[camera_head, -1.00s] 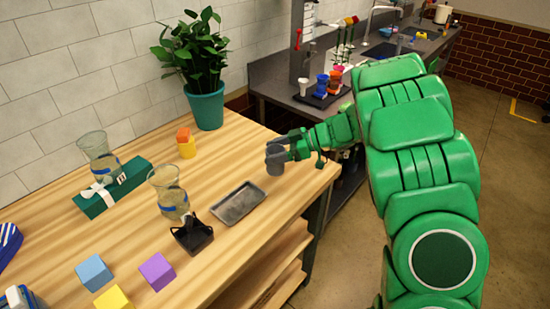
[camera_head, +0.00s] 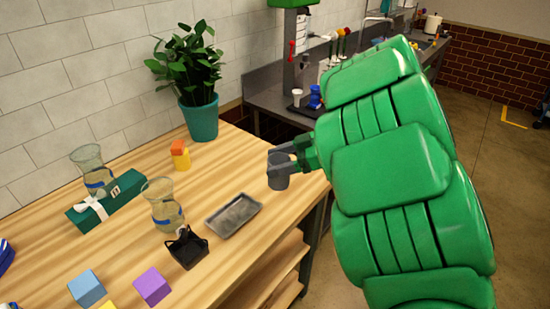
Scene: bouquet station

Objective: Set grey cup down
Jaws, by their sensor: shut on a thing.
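The grey cup (camera_head: 278,180) is at the right end of the wooden table (camera_head: 235,160), upright or nearly so. My gripper (camera_head: 281,161) is shut on it near its upper part, reaching in from the right. The cup's base is at or just above the tabletop; I cannot tell whether it touches. My green arm fills the right side of the view.
A potted plant (camera_head: 200,118) stands at the back. Orange and yellow blocks (camera_head: 181,155) are nearby. Bare wood surrounds the cup.

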